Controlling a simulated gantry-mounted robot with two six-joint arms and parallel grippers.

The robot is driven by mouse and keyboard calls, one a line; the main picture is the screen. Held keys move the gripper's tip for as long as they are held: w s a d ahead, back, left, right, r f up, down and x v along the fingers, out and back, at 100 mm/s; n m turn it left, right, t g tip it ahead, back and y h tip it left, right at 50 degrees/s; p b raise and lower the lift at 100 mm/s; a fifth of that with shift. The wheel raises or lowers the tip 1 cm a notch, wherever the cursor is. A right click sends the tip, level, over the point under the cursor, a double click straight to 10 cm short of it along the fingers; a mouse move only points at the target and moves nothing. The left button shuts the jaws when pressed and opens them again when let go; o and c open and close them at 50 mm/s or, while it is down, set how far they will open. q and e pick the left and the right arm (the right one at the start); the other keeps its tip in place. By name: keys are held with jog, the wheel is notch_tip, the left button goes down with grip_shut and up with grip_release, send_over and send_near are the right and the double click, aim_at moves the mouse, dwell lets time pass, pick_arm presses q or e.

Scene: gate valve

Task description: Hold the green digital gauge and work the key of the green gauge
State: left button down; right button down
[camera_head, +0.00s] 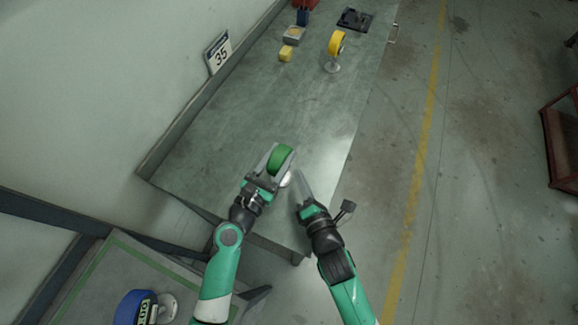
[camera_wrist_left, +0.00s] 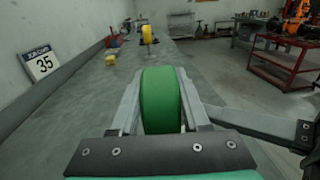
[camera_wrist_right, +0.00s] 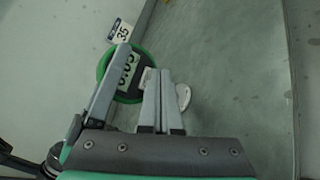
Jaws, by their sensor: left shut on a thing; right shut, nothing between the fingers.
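The green digital gauge (camera_head: 281,157) is at the near part of the grey bench, between the fingers of my left gripper (camera_head: 277,163). Its round green body (camera_wrist_left: 160,100) fills the gap between both fingers in the left wrist view. My right gripper (camera_head: 301,174) is shut and empty, just right of the gauge. Its fingertips (camera_wrist_right: 160,72) overlap the right edge of the gauge face in the right wrist view; I cannot tell whether they touch. The key cannot be clearly made out.
A yellow gauge (camera_head: 337,43) stands farther along the bench (camera_head: 225,125), with a yellow block (camera_head: 286,54) beside it. A sign reading 35 (camera_head: 218,53) leans at the wall. A blue gauge (camera_head: 134,308) is at the lower left. The middle of the bench is clear.

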jog(key=shift+w+a, duration=0.2)
jog(key=shift+a, duration=0.15)
jog(key=shift+w+a, duration=0.2)
jog(key=shift+a, duration=0.1)
dwell(0.7)
dwell(0.3)
jog(key=shift+s+d, duration=0.4)
jog(key=shift+d, duration=0.25)
jog(key=shift+s+d, duration=0.45)
jog(key=shift+d, duration=0.25)
jog(key=shift+s+d, duration=0.45)
jog(key=shift+d, duration=0.3)
jog(key=shift+s+d, duration=0.45)
jog(key=shift+d, duration=0.25)
